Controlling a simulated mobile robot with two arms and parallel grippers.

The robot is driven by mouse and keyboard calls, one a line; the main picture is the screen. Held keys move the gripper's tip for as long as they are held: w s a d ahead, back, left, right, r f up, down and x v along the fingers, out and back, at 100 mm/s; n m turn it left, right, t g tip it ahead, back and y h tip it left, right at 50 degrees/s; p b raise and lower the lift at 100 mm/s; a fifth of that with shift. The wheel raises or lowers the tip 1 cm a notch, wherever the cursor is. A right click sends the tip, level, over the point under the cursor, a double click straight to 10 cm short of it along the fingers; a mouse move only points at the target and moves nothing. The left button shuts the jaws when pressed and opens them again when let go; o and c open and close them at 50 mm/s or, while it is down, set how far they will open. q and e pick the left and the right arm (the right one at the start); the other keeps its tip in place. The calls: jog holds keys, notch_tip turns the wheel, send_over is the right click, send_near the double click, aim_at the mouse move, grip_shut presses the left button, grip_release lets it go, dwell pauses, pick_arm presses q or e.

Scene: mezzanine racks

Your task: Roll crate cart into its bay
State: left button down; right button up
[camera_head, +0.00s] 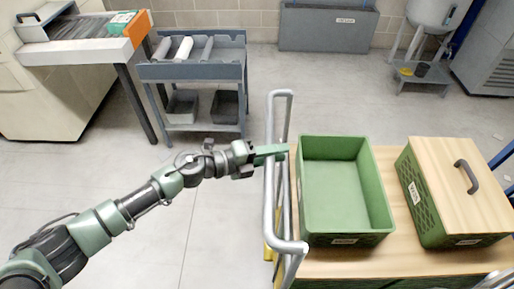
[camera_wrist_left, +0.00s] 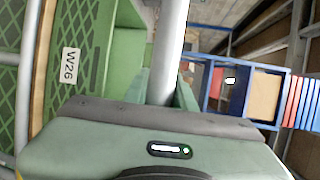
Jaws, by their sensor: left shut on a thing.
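The crate cart (camera_head: 375,263) stands at the lower right of the head view, with a light wooden top. An open, empty green crate (camera_head: 335,185) and a green crate with a wooden lid and dark handle (camera_head: 465,195) stand on it. A grey tubular handle (camera_head: 269,190) rises at the cart's left end. My left gripper (camera_head: 271,152) reaches in from the left and is shut on this handle. In the left wrist view the handle tube (camera_wrist_left: 168,45) runs down between the fingers, beside a crate labelled W26 (camera_wrist_left: 70,65). The right gripper is out of view. I cannot identify the bay.
A grey shelf trolley (camera_head: 195,72) with rolls and bins stands at the back left, beside a bench (camera_head: 85,45). A long grey bin (camera_head: 328,28) lies along the back wall. A hopper stand (camera_head: 425,75) is at the back right. Open floor lies between.

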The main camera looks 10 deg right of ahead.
pick_arm(q)
jog(key=shift+w+d+r, duration=0.1)
jog(key=shift+d+r, duration=0.15)
jog(key=shift+d, duration=0.25)
jog(key=shift+w+d+r, duration=0.1)
jog(key=shift+d+r, duration=0.15)
jog(key=shift+d, duration=0.2)
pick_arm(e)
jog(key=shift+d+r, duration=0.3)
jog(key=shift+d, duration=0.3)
pick_arm(q)
jog(key=shift+a, duration=0.1)
jog(key=c, duration=1.3)
grip_release()
jog(key=shift+c, duration=0.2)
jog(key=shift+o, duration=0.9)
jog(key=shift+s+a, duration=0.15)
jog(key=shift+a, duration=0.05)
jog(key=b+v, duration=0.1)
jog(key=v, duration=0.7)
jog(key=shift+f+b, duration=0.25)
jog(key=shift+b, duration=0.05)
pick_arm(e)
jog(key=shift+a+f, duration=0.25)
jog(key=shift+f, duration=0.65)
